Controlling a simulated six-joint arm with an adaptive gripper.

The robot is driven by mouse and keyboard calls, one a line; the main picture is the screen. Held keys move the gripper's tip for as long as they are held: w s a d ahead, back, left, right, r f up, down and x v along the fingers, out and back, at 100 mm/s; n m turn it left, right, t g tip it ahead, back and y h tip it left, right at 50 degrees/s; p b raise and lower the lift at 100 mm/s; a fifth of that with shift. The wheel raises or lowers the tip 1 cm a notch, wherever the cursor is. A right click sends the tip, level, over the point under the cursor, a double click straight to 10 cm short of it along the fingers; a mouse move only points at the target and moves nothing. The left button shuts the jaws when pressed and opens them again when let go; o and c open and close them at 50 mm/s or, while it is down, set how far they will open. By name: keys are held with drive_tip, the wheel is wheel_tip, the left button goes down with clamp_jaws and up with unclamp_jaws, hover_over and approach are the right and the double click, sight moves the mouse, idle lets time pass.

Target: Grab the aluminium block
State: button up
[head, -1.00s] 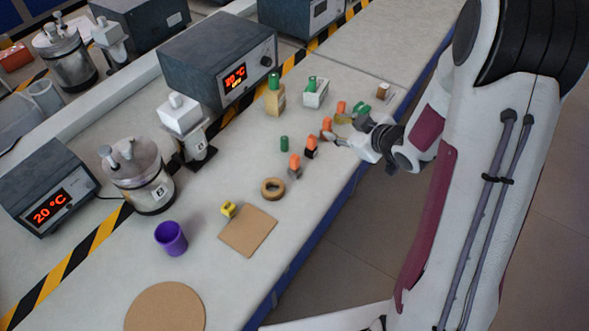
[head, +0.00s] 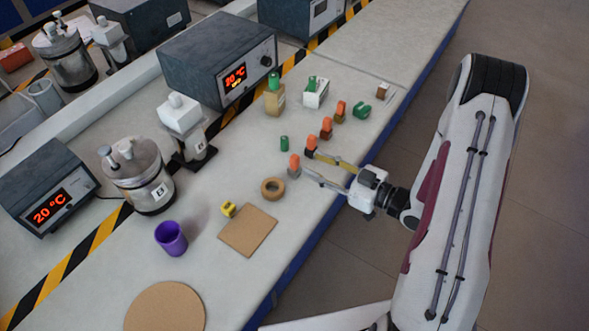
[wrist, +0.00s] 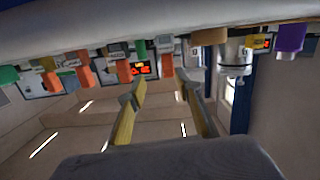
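The block that looks like aluminium (head: 293,173) is light grey with an orange top, upright on the bench in the head view. Its orange top also shows in the wrist view (wrist: 180,88), partly behind the right finger. My gripper (head: 308,162) is open and empty at the bench's right edge. One fingertip is close beside the grey block; the other is near a dark block (head: 310,153). I cannot tell whether either finger touches a block. In the wrist view the fingers (wrist: 158,88) are spread apart.
A reddish block (head: 326,134) and a brown block (head: 340,117), both orange-topped, stand farther up the row. A green cylinder (head: 284,143) is behind the row.

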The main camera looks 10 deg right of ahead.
sight(298, 163)
drive_tip(key=shift+s+a+m+t+y, duration=0.2)
drive_tip(key=shift+s+m+t+y, duration=0.15)
drive_tip(key=shift+s+y, duration=0.45)
drive_tip(key=shift+x, duration=1.2)
drive_tip(key=shift+f, duration=0.15)
drive_tip(key=shift+a, duration=0.1)
drive_tip(key=shift+w+a+f, duration=0.2)
drive_tip(key=shift+w+a, duration=0.35)
drive_tip(key=shift+w, duration=0.05)
drive_tip(key=shift+w+a+f, duration=0.2)
drive_tip(key=shift+w+a, duration=0.35)
drive_tip(key=shift+x, duration=0.95)
clamp_jaws()
